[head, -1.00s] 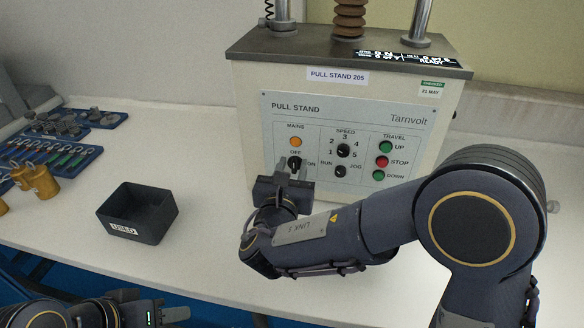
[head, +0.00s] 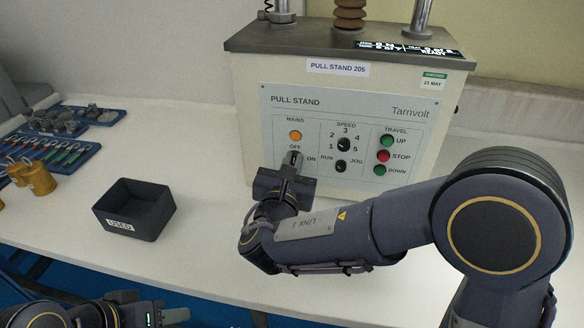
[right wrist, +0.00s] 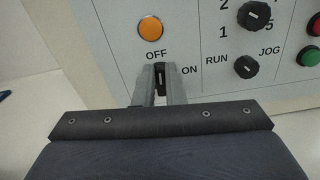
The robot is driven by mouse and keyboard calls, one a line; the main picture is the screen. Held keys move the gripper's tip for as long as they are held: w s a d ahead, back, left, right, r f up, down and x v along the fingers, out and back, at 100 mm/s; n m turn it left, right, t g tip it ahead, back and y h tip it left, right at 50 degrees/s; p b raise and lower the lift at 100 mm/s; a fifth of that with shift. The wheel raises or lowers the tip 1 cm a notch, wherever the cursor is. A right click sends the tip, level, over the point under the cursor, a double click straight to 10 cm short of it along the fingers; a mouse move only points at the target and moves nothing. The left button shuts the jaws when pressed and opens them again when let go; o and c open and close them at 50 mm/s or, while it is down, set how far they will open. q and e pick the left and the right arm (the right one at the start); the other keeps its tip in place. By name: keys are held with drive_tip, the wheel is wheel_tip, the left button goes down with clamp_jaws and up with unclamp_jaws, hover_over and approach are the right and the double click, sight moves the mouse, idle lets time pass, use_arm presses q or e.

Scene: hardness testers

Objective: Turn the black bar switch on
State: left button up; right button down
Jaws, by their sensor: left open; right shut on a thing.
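The black bar switch (right wrist: 161,78) sits under the orange MAINS lamp (head: 295,135) on the pull stand's front panel (head: 330,110). In the right wrist view its bar stands upright, with its white mark toward OFF; ON is printed to its right. My right gripper (right wrist: 161,76) is shut on the bar, one finger on each side. In the head view the right gripper (head: 292,160) covers most of the switch. My left gripper (head: 160,306) is open and empty at the lower left, far from the panel.
The speed knob (head: 344,145), the RUN/JOG knob (head: 341,167) and the green and red travel buttons (head: 383,156) are right of the switch. A black USED bin (head: 136,205), brass weights (head: 38,178) and blue trays (head: 70,150) are on the bench's left. The bench between is clear.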

drive_tip(key=shift+s+d+f+m+b, duration=0.1)
drive_tip(key=shift+d+f+m+b, duration=0.15)
drive_tip(key=shift+m+b, duration=3.15)
drive_tip(key=shift+w+d+f+m+b, duration=0.2)
drive_tip(key=shift+m+b, duration=2.05)
drive_tip(key=shift+b, duration=2.1)
drive_tip(key=shift+s+d+f+m+b, duration=0.2)
drive_tip(key=shift+f+m+b, duration=0.1)
drive_tip(key=shift+m+b, duration=3.1)
drive_tip(key=shift+n+b, duration=0.55)
drive_tip(key=c, duration=1.5)
unclamp_jaws()
drive_tip(key=shift+r, duration=0.1)
